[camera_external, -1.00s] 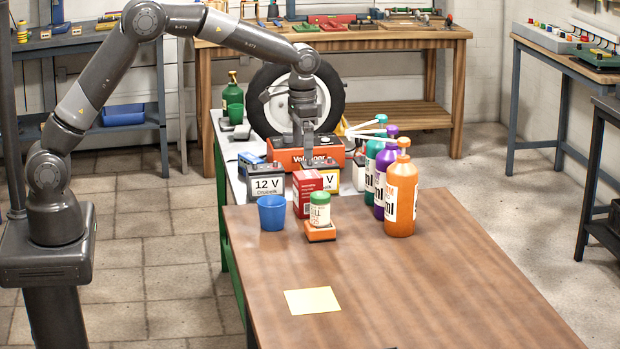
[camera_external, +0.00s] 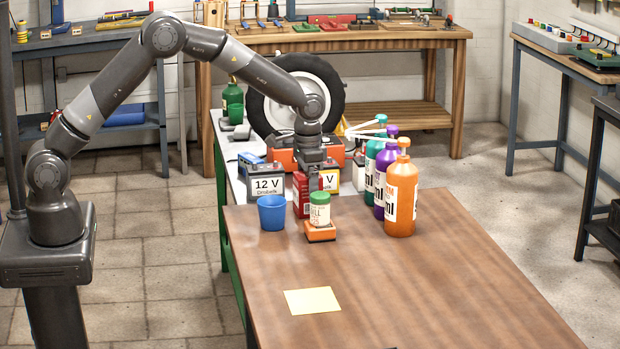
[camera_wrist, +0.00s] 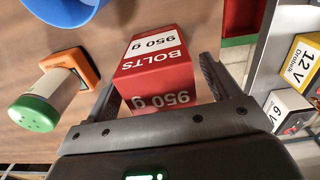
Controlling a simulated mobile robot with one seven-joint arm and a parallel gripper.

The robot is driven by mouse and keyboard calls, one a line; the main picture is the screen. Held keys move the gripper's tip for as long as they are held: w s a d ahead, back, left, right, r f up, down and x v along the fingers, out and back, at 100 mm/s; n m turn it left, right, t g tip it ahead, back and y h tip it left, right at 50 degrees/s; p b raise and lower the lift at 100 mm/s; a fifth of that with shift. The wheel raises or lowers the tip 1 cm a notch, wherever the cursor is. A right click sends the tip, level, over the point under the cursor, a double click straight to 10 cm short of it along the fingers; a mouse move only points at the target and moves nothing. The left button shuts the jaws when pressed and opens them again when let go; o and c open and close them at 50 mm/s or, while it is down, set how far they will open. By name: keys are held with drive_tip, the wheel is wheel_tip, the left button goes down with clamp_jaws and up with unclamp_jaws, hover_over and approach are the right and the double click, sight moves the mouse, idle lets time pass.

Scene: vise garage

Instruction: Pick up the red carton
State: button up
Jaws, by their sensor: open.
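The red carton (camera_wrist: 158,62), marked "BOLTS 950 g", stands on the brown table (camera_external: 420,280) near its far left edge. In the external view the red carton (camera_external: 299,190) is partly hidden behind my gripper. My gripper (camera_external: 314,190) points down at the carton. In the wrist view my gripper (camera_wrist: 160,85) is open, with one finger on each side of the carton. I cannot tell whether either finger touches it.
A white jar with a green lid (camera_external: 320,208) stands on an orange block (camera_external: 320,233) just in front. A blue cup (camera_external: 272,212) is to the left. Several bottles, including an orange one (camera_external: 401,200), stand to the right. Batteries (camera_external: 267,183) are behind. The near table is mostly clear.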

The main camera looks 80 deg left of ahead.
clamp_jaws()
idle(0.9)
